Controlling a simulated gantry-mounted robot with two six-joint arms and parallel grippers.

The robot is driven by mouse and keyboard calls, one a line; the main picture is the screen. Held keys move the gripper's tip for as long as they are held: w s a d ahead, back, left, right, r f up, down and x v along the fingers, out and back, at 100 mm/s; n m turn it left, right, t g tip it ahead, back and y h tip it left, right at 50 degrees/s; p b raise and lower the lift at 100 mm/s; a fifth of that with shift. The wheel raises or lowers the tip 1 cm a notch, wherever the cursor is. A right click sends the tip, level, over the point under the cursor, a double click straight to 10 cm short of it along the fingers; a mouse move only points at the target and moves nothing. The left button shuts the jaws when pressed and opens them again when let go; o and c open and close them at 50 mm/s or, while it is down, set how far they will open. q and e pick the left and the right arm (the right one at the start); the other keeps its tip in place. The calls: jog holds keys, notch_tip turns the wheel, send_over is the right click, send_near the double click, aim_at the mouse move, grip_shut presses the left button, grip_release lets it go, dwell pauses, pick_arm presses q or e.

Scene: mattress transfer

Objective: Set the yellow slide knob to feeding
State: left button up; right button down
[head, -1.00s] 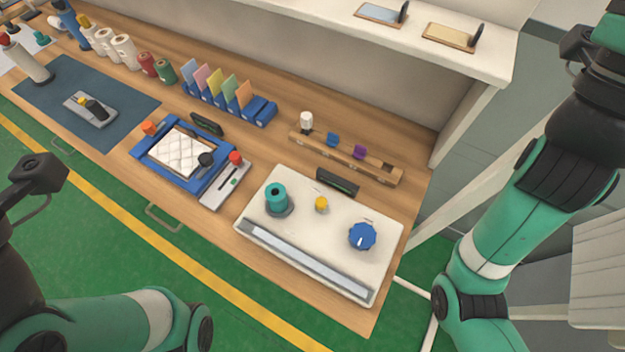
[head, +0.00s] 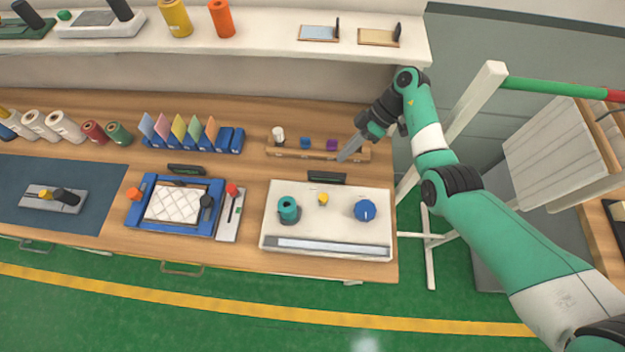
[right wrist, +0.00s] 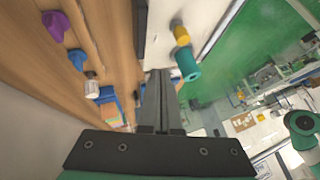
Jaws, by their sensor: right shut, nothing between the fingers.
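The small yellow knob (head: 323,198) stands on the white panel (head: 290,231), between a teal cylinder (head: 288,208) and a blue dial (head: 365,210). The markings near it are too small to read, so I cannot tell its setting. My right gripper (head: 343,158) is shut and empty, above the back right of the bench, behind the panel and apart from the knob. In the right wrist view, its shut fingers (right wrist: 158,76) point toward the scene, with the yellow knob (right wrist: 180,34) and the teal cylinder (right wrist: 187,66) beyond them. My left gripper is out of view.
A wooden rail (head: 285,152) with small coloured pieces lies below my right gripper. A dark bar (head: 327,178) stands at the panel's back edge. Left of the panel is a blue frame (head: 146,216) with a white quilted pad (head: 176,203). A shelf (head: 265,45) overhangs the back.

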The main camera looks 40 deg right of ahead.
jog(key=shift+s+d+f+m+g, duration=0.1)
jog(key=shift+s+f+m+g, duration=0.15)
jog(key=shift+s, duration=0.35)
jog(key=shift+s+d+f+m+g, duration=0.1)
jog(key=shift+s+f+m+g, duration=0.1)
jog(key=shift+s+g, duration=0.25)
jog(key=shift+a+f, duration=0.1)
jog(key=shift+f, duration=0.2)
jog(key=b, duration=0.4)
send_over(330, 192)
jog(key=f, duration=0.6)
jog(key=shift+d+f, duration=0.25)
jog(key=shift+d, duration=0.1)
jog(key=shift+a+f, duration=0.4)
jog(key=shift+f, duration=0.05)
